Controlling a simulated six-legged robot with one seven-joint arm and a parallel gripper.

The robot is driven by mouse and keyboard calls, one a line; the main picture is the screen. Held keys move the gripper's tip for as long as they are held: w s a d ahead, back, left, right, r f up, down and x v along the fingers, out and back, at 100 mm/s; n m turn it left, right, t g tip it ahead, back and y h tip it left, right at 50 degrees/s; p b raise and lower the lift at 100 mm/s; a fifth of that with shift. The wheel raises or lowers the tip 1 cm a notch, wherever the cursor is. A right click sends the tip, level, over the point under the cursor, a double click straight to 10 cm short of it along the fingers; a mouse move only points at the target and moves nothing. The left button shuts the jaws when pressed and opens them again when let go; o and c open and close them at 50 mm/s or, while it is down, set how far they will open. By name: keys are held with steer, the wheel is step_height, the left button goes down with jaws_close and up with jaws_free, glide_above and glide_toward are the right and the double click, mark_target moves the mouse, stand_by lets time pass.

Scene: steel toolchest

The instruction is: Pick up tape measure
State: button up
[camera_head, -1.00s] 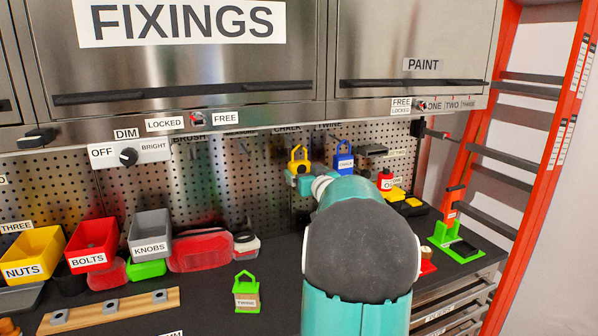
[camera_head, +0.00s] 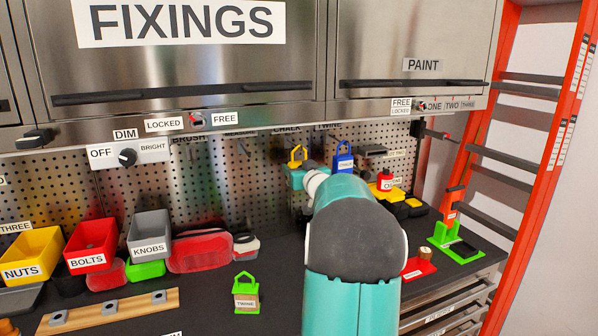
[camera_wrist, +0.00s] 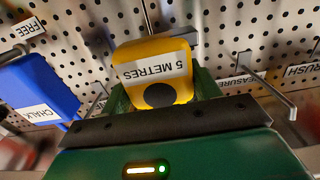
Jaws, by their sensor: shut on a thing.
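The yellow tape measure, labelled "5 METRES", fills the middle of the wrist view (camera_wrist: 150,60), where its label reads upside down. My gripper (camera_wrist: 162,92) is shut on it, with green fingers at its sides. In the head view, a small yellow part of the tape measure (camera_head: 298,151) shows in front of the pegboard, above my teal gripper (camera_head: 303,178). My arm hides part of the gripper there. Whether the tape measure still touches its peg is not clear.
The blue chalk holder (camera_head: 343,158) hangs close to the right of the tape measure. Empty pegs (camera_wrist: 268,85) stick out of the pegboard (camera_head: 215,190).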

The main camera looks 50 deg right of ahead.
steer(key=shift+r, duration=0.2)
steer(key=shift+r, duration=0.65)
steer(key=v, duration=1.8)
steer(key=shift+f, duration=0.1)
steer(key=w+a+n+t+y, duration=0.15)
steer(key=w+a, duration=0.25)
steer(key=w, duration=0.4)
steer(key=w+a+n+t+y, duration=0.1)
steer(key=w+a+n+y, duration=0.2)
steer(key=w, duration=0.4)
steer(key=w+d+f+m, duration=0.1)
steer(key=w+d, duration=0.2)
steer(key=w, duration=0.5)
steer(key=shift+f, duration=0.2)
steer(key=shift+d+m+g, duration=0.1)
steer(key=shift+m+g, duration=0.15)
